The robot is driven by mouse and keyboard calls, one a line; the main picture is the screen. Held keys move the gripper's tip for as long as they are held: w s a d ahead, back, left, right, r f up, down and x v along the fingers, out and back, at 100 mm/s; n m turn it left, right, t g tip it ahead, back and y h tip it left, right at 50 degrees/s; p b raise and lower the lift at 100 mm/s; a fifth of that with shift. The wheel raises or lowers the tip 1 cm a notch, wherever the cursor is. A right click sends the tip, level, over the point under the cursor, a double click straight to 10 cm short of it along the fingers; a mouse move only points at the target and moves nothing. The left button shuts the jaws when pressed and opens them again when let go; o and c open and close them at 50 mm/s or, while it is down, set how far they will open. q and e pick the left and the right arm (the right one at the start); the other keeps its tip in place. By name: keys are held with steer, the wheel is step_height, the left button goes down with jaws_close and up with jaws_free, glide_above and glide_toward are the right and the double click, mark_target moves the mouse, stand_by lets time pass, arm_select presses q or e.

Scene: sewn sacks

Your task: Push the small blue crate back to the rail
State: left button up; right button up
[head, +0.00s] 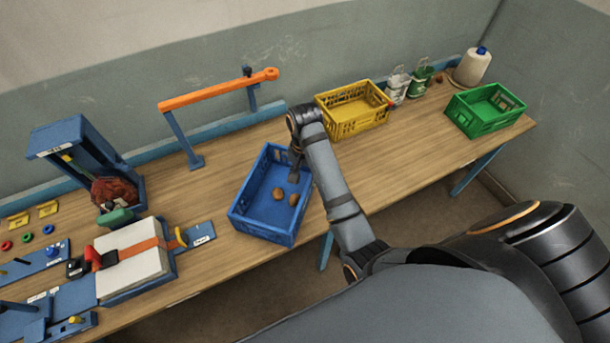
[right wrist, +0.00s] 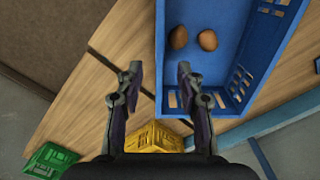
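The blue crate (head: 243,227) stands near the table's front edge, turned slightly, with two brown potato-like items (head: 286,197) inside. A blue rail (head: 228,126) runs along the back of the table; bare wood lies between it and the crate. My right gripper (head: 296,166) points down at the crate's right side. In the right wrist view its fingers (right wrist: 160,78) are apart and empty, with the crate's side wall (right wrist: 159,50) showing between them. I cannot tell whether they touch the wall. My left gripper is not in view.
A yellow crate (head: 357,126) stands behind my right arm, and a green crate (head: 487,122) at the far right. An orange bar (head: 218,90) on blue posts stands behind the blue crate. A white pad (head: 133,262) with an orange strap lies at left.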

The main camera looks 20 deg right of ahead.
mark_target(305, 191)
step_height(305, 191, down, 7)
steer(key=b, duration=0.6)
steer(key=shift+f, duration=1.2)
jaws_close()
